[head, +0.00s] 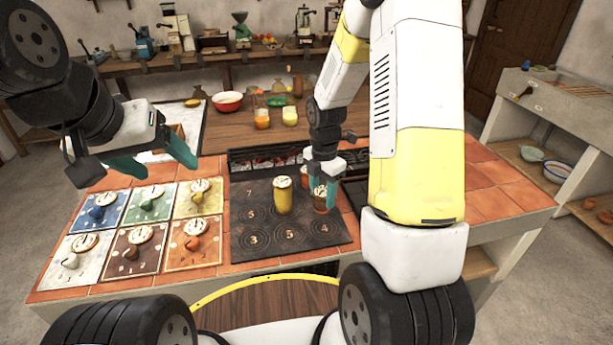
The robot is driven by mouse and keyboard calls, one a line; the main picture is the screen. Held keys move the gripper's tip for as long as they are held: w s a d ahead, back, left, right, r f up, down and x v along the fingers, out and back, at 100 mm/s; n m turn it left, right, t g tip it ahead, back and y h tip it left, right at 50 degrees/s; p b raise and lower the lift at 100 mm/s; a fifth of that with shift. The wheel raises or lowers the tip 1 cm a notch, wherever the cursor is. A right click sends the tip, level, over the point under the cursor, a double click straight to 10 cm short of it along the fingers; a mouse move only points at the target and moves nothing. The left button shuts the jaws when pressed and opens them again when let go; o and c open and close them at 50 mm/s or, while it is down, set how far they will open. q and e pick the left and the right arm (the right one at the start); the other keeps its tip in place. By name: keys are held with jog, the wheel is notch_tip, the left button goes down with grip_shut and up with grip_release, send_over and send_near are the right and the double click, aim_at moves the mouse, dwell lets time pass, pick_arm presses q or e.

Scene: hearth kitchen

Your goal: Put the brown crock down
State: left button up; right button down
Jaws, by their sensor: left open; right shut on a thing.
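The brown crock (320,203) is at the right side of the black numbered hotplate (252,240). My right gripper (324,184) reaches down from above and is shut on it. I cannot tell whether the crock's base touches the plate. A yellow crock (283,198) with a pale top stands on the plate just left of it. Part of another reddish crock (305,178) shows behind, mostly hidden by my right gripper. My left gripper (152,163) is open and empty above the coloured tiles at the left.
Several coloured tiles with dials and small knobs, including a blue tile (84,222) and a brown tile (122,262), lie left of the hotplate. A red bowl (227,104) and filled glasses (262,120) stand behind. The plate's front and left are clear.

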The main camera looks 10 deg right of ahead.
aim_at(316, 190)
jog(key=w, duration=0.6)
jog(key=shift+w+a+f, duration=0.15)
jog(key=shift+w+f, duration=0.1)
jog(key=shift+f, duration=1.8)
jog(key=shift+f, duration=0.1)
jog(key=c, duration=0.7)
grip_release()
jog(key=shift+o, duration=0.2)
